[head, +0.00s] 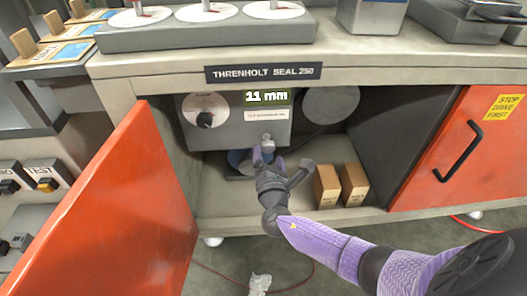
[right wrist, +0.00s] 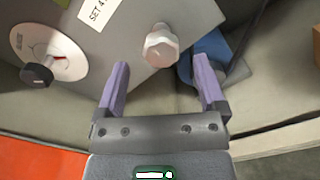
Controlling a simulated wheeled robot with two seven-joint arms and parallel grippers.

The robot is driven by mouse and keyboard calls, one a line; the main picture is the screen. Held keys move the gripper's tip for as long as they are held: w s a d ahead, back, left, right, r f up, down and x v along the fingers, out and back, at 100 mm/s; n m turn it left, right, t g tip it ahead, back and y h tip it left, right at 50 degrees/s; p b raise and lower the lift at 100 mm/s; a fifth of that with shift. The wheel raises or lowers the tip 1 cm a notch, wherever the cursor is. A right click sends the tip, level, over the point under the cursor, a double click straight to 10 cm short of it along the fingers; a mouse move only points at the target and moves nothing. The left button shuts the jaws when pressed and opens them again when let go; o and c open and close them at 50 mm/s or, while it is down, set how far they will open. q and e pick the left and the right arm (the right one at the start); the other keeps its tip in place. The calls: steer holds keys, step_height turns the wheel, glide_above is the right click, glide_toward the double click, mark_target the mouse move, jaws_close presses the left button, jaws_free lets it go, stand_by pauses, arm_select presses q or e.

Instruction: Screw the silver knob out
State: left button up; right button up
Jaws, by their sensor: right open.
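The silver knob (right wrist: 160,47) sticks out from the grey machine face inside the open cabinet. It also shows in the head view (head: 267,140), just below a white label. My right gripper (head: 268,160) is open in front of and slightly below the knob. In the right wrist view its two purple fingers (right wrist: 160,72) stand apart, with the knob between and just beyond their tips. No contact with the knob shows. My left gripper is not in view.
A black knob on a white dial (head: 205,118) sits left on the machine, beside a display (head: 266,97) reading 11 mm. The open orange door (head: 125,215) stands at left. Two cardboard boxes (head: 327,186) are on the cabinet floor at right. A blue round part (right wrist: 207,58) lies behind the right finger.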

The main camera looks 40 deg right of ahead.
mark_target(268, 150)
steer(key=b+x, duration=0.1)
steer(key=x, duration=0.3)
steer(key=shift+w+d+f+b, duration=0.1)
steer(key=shift+w+f+b, duration=0.05)
steer(key=shift+f+b, duration=0.15)
steer(key=shift+w+d+r, duration=0.1)
steer(key=shift+w+r, duration=0.05)
steer(key=shift+r, duration=0.05)
jaws_close()
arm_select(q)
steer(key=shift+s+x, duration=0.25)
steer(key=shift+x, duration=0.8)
